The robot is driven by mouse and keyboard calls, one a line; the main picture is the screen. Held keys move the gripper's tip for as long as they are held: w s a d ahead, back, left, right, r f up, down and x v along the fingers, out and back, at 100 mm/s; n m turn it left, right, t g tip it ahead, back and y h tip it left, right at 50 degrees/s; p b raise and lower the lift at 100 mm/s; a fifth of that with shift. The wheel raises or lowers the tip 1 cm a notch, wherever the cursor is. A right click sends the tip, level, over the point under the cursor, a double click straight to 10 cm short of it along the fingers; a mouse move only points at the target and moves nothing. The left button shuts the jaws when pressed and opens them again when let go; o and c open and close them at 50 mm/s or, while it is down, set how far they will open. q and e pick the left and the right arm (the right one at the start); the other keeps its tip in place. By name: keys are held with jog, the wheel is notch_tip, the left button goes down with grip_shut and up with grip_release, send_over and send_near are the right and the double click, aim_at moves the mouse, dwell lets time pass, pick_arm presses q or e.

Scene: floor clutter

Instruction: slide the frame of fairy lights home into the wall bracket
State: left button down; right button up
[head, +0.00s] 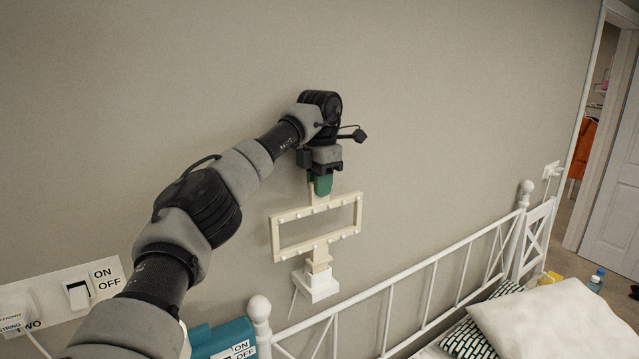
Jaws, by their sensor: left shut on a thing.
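The frame of fairy lights (275,237) is a cream open rectangle studded with small bulbs, upright and slightly tilted in the picture, in front of the wall. My left gripper (320,183) is shut on the top of the frame, at the short stem above its upper bar; a green piece shows at the grip. The white wall bracket (318,286) is directly below the frame's lower bar. A short cream stem under the frame meets the bracket's top; I cannot tell how deep it sits. My right gripper is out of view.
A white metal bed rail (400,291) runs from lower middle to the right, close below the bracket. A switch panel (70,296) is on the wall at lower left, with a teal box (226,337) beside the bedpost. The wall above is clear.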

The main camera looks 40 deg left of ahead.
pick_arm(q)
jog(key=shift+f+b, duration=0.45)
jog(key=shift+f, duration=0.7)
jog(key=c, duration=1)
grip_release()
jog(key=shift+r, duration=0.35)
notch_tip(320, 180, up, 5)
jog(key=shift+f+b, duration=0.15)
jog(key=shift+b, duration=0.15)
notch_tip(320, 180, up, 5)
jog(key=shift+d+f+p, duration=0.1)
jog(key=shift+f+p, duration=0.1)
jog(key=shift+p, duration=0.65)
jog(key=shift+r, duration=0.45)
jog(key=shift+f, duration=0.1)
